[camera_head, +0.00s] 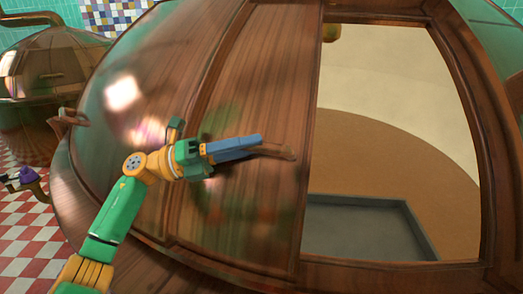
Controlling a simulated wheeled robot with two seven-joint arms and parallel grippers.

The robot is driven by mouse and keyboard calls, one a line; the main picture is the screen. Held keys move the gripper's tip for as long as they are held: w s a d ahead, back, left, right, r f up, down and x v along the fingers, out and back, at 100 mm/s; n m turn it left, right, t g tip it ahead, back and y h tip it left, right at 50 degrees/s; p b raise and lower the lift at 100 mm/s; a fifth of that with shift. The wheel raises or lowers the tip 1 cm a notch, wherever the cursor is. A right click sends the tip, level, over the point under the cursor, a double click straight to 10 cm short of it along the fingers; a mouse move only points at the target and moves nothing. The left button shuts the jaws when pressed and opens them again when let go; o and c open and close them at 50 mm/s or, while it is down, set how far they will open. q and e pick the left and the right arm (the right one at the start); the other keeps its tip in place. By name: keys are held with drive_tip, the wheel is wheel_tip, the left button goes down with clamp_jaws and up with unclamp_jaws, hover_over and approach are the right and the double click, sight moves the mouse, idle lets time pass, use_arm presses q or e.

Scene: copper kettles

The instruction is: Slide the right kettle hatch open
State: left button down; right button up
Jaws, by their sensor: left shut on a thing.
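The large copper kettle (95,160) fills most of the head view. Its curved hatch panel (262,85) stands to the left of a wide opening (390,150), which shows a pale inner wall and a brown surface inside. My left gripper (235,148) comes in from the left and is shut on the hatch handle (280,152), a dark bar on the panel near its right edge. The blue fingers cover part of the handle. My right gripper is not in view.
A second, smaller copper kettle (45,85) stands at the far left. A purple and yellow fitting (28,178) sits low at the left edge. A grey rectangular tray-like part (360,225) shows through the opening. The floor (25,240) is red and white checks.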

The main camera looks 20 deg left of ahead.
use_arm(q)
drive_tip(key=shift+a, duration=0.65)
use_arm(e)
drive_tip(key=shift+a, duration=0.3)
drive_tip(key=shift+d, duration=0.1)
use_arm(q)
drive_tip(key=c, duration=1.1)
unclamp_jaws()
drive_tip(key=shift+d, duration=0.1)
drive_tip(key=o, duration=0.4)
drive_tip(key=shift+d, duration=0.55)
drive_tip(key=shift+a+f, duration=0.15)
drive_tip(key=shift+a, duration=0.2)
drive_tip(key=b+v, duration=0.2)
drive_tip(key=v, duration=0.4)
drive_tip(key=shift+s+a, duration=0.1)
drive_tip(key=shift+a, duration=0.1)
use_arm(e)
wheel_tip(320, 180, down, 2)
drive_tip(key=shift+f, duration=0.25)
